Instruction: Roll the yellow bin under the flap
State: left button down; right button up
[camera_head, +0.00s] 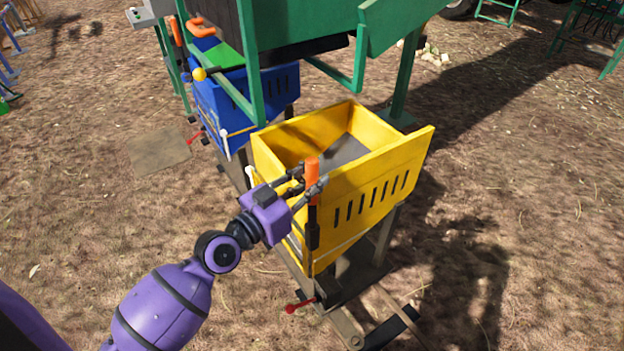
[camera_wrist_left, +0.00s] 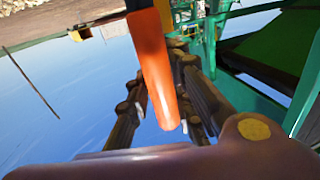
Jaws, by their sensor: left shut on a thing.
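The yellow bin (camera_head: 370,187) stands on a wheeled frame in the middle of the head view. Its open top shows a grey inside. My left gripper (camera_head: 308,180) is shut on the orange handle (camera_head: 312,171) at the bin's near corner. In the left wrist view the orange handle (camera_wrist_left: 152,65) runs between the dark fingers (camera_wrist_left: 160,105). The green flap (camera_head: 395,22) hangs from the green machine above and behind the bin. The bin stands in front of the flap and lower than it. My right gripper is not in view.
A blue bin (camera_head: 235,100) stands behind to the left, beneath the green machine frame (camera_head: 262,60). A green leg (camera_head: 403,80) stands just behind the yellow bin. A red lever (camera_head: 300,305) sits low on the bin's frame. Open brown ground (camera_head: 540,210) lies to the right.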

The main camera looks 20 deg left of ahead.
pick_arm(q)
jog(key=shift+w+a+b, duration=0.4)
jog(key=shift+a, duration=0.2)
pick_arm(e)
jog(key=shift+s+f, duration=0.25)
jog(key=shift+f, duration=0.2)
pick_arm(q)
jog(key=c, duration=1.5)
grip_release()
jog(key=shift+w+a, duration=0.1)
jog(key=shift+c, duration=0.2)
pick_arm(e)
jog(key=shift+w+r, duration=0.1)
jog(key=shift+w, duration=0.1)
pick_arm(q)
jog(key=shift+s, duration=0.2)
jog(key=v, duration=1.1)
jog(key=shift+s+a, duration=0.2)
jog(key=shift+s, duration=0.05)
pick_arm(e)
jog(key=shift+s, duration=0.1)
